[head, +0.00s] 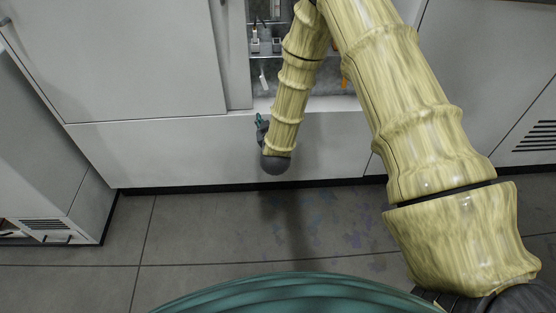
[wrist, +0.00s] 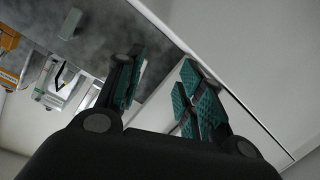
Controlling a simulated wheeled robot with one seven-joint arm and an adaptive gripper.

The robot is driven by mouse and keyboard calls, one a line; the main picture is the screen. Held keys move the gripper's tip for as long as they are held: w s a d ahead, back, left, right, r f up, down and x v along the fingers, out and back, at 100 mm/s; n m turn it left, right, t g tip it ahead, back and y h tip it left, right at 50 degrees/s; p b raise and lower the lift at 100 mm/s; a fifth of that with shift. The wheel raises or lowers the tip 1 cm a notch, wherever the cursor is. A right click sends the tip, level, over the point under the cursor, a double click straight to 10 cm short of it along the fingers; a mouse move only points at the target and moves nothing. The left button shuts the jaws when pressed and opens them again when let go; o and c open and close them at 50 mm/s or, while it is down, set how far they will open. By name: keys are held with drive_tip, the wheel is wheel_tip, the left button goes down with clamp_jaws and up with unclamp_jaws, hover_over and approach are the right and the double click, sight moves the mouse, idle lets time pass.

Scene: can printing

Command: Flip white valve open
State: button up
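A small white lever-like part (head: 264,79), which looks like the white valve, hangs inside the recess in the wall cabinet in the head view. In the wrist view a white fitting with dark edges (wrist: 64,86) shows left of my fingers; I cannot tell for sure that it is the same part. My gripper (wrist: 160,88) has its two teal-padded fingers apart with nothing between them. In the head view my gripper (head: 261,124) is partly hidden by my arm, in front of the cabinet just below the recess and apart from the valve.
Small fittings (head: 265,42) stand higher in the recess. An orange part (head: 345,77) is at its right, partly behind my arm. The recess has a pale lower ledge (head: 330,104). Flat cabinet panels (head: 130,60) flank it. The grey floor (head: 210,225) in front is clear.

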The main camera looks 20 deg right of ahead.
drive_tip(key=s+a+f+g+y+p, duration=0.1)
drive_tip(key=s+f+g+p, duration=0.4)
drive_tip(key=s, duration=0.8)
wheel_tip(320, 180, down, 3)
drive_tip(key=shift+s+a+r+y, duration=0.2)
drive_tip(key=shift+s+y, duration=0.15)
drive_tip(key=shift+y, duration=0.35)
